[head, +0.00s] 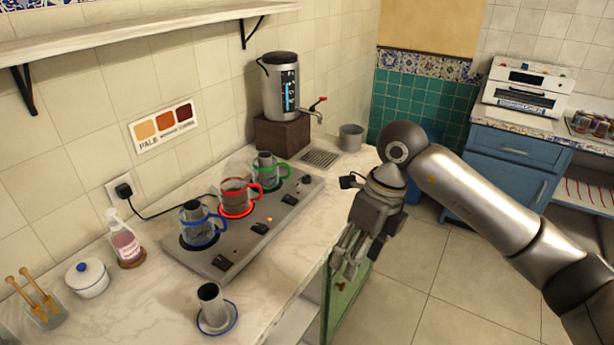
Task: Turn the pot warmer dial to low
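The pot warmer (240,256) is a long grey plate on the counter. It carries three glass pots: one with a blue handle (200,226), one with a red handle (236,196) and one with a green handle (266,171). A red glow rings the base of the red-handled pot. My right gripper (345,262) is empty, fingers slightly apart, pointing down beyond the counter's front edge, clear of the warmer. My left gripper is out of view.
A samovar (281,86) with a red-handled tap stands on a brown block behind the warmer. A cup on a saucer (217,316), spray bottle (123,240) and lidded pot (87,278) are nearby. An open green door (346,298) hangs below the gripper.

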